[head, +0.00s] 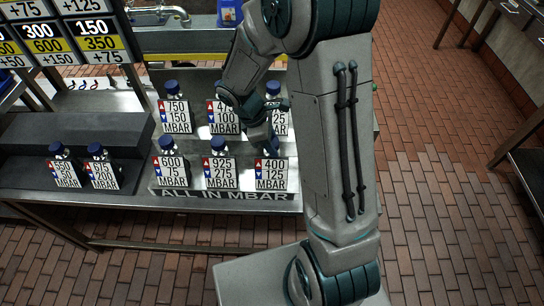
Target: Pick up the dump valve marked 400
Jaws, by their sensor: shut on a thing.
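The dump valve marked 400 over 125 MBAR (271,174) stands at the right end of the front row on the grey stand, its white label facing out. My gripper (268,148) comes down from above and is shut on the top of this valve.
Left of it stand valves marked 925 (220,173) and 600 (172,171). Behind are one marked 750 (175,116) and two partly hidden by my arm. Two more valves stand on a dark step (25,175) at left. A sink tap (160,14) is behind.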

